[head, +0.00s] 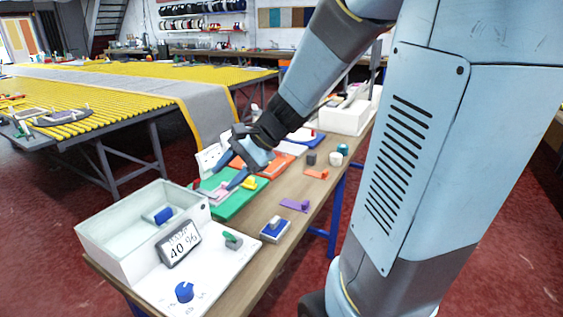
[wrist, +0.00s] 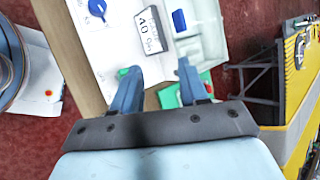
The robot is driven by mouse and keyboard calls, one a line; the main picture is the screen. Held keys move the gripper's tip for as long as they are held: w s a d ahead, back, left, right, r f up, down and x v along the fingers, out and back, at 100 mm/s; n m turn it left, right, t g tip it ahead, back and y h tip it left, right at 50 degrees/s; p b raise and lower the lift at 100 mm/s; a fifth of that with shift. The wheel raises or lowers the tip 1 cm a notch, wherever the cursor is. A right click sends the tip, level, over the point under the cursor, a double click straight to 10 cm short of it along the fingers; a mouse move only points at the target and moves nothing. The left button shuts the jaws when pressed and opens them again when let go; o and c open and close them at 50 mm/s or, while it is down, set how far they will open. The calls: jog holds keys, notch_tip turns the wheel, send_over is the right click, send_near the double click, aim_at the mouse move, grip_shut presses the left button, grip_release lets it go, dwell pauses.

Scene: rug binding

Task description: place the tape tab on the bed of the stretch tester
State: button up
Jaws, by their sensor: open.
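My gripper (head: 230,172) is open and empty, angled down above the green mat (head: 238,202). In the wrist view its two blue fingers (wrist: 160,67) stand apart with nothing between them. A pink piece (head: 213,192) lies on the mat, close by the fingers in the head view. A purple tab (head: 294,205) and an orange tab (head: 316,174) lie on the bench; I cannot tell which piece is the tape tab. A white unit with a display reading 40 % (head: 179,244) and a blue knob (head: 184,292) stands at the near end. It may be the stretch tester; its label is unreadable.
A white open box (head: 100,235) holding a blue block (head: 163,215) adjoins the display. A blue-and-white block (head: 275,229) stands at the bench edge. An orange mat and small cylinders (head: 335,158) lie farther back.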

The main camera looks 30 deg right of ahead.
jog(key=s+d+r+n+t+h, duration=0.1)
jog(key=s+d+r+n+h, duration=0.2)
jog(key=s+n+h, duration=0.1)
jog(key=s+d+r+n+t+h, duration=0.1)
jog(key=s+d+r+n+h, duration=0.2)
jog(key=s+n, duration=0.4)
jog(key=shift+s+d+r+h, duration=0.35)
jog(key=shift+s+r+h, duration=0.25)
jog(key=shift+s, duration=0.35)
jog(key=shift+c, duration=0.3)
